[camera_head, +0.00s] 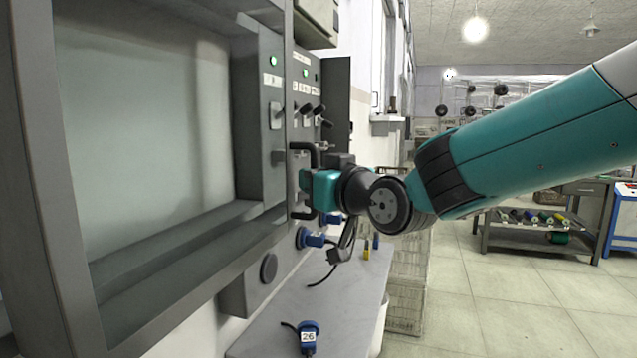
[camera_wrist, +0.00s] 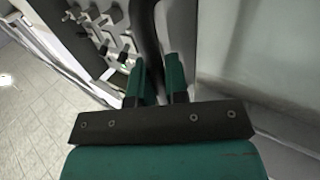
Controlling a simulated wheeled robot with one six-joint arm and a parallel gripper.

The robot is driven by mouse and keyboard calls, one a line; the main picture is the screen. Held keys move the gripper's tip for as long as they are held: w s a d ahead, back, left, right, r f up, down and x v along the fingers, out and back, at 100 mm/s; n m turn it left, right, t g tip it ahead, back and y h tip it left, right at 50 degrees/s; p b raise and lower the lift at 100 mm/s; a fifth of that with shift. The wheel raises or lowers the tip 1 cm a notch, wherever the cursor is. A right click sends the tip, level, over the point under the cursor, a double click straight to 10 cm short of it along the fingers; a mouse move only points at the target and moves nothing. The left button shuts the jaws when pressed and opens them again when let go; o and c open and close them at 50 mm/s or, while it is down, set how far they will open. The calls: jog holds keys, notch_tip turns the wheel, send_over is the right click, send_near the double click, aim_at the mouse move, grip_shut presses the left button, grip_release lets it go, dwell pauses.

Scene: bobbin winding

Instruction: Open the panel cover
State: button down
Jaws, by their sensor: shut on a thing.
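A black upright handle (camera_head: 314,152) stands on the grey control panel in the head view. My gripper (camera_head: 303,190) is shut on this handle, with its teal body just to the right of it. In the wrist view the dark handle bar (camera_wrist: 148,35) runs between the two teal fingers of my gripper (camera_wrist: 160,70). The grey panel (camera_head: 273,150) carries a green lamp and a switch at the handle's left. I cannot tell clearly which edge is the cover's, or how far it stands open.
A large grey frame (camera_head: 40,180) with a pale pane fills the left. Black switches (camera_head: 312,110) sit just above my gripper. Below are blue plugs (camera_head: 312,238) and a grey bench (camera_head: 275,330) bearing a plug marked 26 (camera_head: 308,336). Open floor (camera_head: 500,300) lies at the right.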

jog(key=c, duration=1.1)
grip_release()
jog(key=shift+c, duration=0.2)
jog(key=b+v, duration=0.2)
jog(key=v, duration=1.5)
jog(key=shift+d, duration=0.2)
jog(key=shift+s, duration=0.15)
